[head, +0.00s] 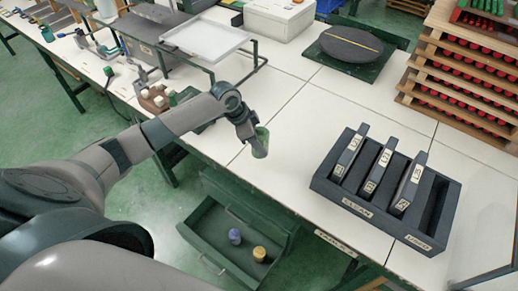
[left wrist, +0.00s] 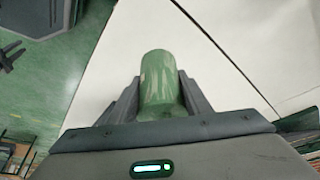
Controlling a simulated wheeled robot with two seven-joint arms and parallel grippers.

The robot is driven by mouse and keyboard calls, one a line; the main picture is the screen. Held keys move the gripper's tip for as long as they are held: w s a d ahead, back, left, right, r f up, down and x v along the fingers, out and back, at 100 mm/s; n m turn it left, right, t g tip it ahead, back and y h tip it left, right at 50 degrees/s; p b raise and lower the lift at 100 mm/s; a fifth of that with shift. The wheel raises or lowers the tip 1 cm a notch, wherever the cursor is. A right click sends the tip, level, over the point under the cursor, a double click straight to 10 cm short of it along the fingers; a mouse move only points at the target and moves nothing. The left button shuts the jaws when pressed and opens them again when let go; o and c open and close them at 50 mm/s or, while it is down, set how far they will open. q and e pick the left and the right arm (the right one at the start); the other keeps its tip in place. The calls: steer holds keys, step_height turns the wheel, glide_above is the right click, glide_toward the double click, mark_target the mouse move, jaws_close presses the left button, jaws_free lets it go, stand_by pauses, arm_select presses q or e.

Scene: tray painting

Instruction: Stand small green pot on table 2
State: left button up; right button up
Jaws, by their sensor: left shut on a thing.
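The small green pot (head: 260,143) is in my left gripper (head: 254,135), over the white table top (head: 300,125) near its front edge. In the left wrist view the green pot (left wrist: 160,85) sits between the two dark fingers, which are shut on it. I cannot tell whether its base touches the table. My right gripper does not show in either view.
An open green drawer (head: 215,235) below the table holds a purple pot (head: 235,236) and a yellow pot (head: 259,254). A dark slotted rack (head: 330,187) stands at right. A round dark turntable (head: 350,46) is behind. White table between them is clear.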

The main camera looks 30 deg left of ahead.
arm_select(q)
steer(key=shift+f+p, duration=0.75)
steer(key=shift+f, duration=1.2)
steer(key=shift+f, duration=0.1)
steer(key=o, duration=0.8)
steer(key=b+v, duration=0.2)
steer(key=v, duration=1)
steer(key=shift+b, duration=0.3)
